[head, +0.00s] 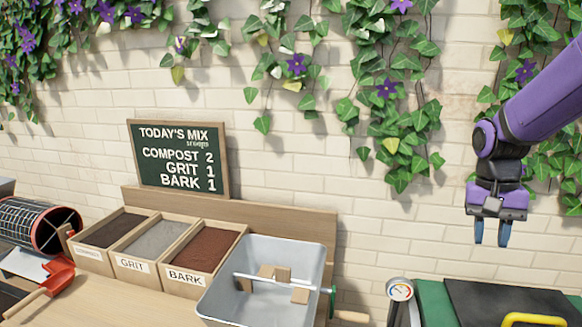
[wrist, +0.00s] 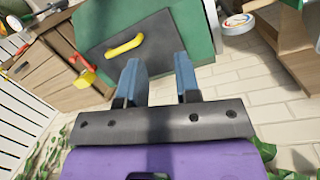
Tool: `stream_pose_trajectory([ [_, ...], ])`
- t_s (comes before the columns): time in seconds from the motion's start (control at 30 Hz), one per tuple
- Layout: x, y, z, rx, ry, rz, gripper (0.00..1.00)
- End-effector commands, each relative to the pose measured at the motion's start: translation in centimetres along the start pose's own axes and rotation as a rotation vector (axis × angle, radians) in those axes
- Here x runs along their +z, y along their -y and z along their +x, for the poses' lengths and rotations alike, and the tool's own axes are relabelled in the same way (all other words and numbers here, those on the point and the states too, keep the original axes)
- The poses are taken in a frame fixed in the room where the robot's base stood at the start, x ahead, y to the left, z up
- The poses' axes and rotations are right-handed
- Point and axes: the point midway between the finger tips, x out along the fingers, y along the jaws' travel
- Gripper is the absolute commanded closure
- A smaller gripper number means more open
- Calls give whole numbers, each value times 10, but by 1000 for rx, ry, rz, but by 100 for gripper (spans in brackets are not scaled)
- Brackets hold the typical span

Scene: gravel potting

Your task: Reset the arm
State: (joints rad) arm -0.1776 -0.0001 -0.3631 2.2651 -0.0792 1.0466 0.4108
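My gripper (head: 491,232) hangs at the end of my purple arm at the right of the head view, in front of the brick wall. Its two blue fingers point down and stand apart with nothing visible between them. The wrist view also shows the gripper (wrist: 160,75), with a clear gap between the fingers. It is above the green box with a dark lid (head: 510,300) and apart from it.
Bins of compost (head: 92,258), grit (head: 132,268) and bark (head: 182,283) stand on the wooden bench. A grey metal tub (head: 300,252) with a crank is beside them. A red scoop (head: 58,277) lies left. A dial thermometer (head: 400,289) stands near the green box. Ivy hangs behind my arm.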

Motion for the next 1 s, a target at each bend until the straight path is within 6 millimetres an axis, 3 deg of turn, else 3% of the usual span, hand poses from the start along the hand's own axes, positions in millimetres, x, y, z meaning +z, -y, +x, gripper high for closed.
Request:
stream_pose_trajectory([
  [0.5,79,-8,-55,-173,-240,-246,70],
  [1.0,157,-19,-80,-223,-521,-458,70],
])
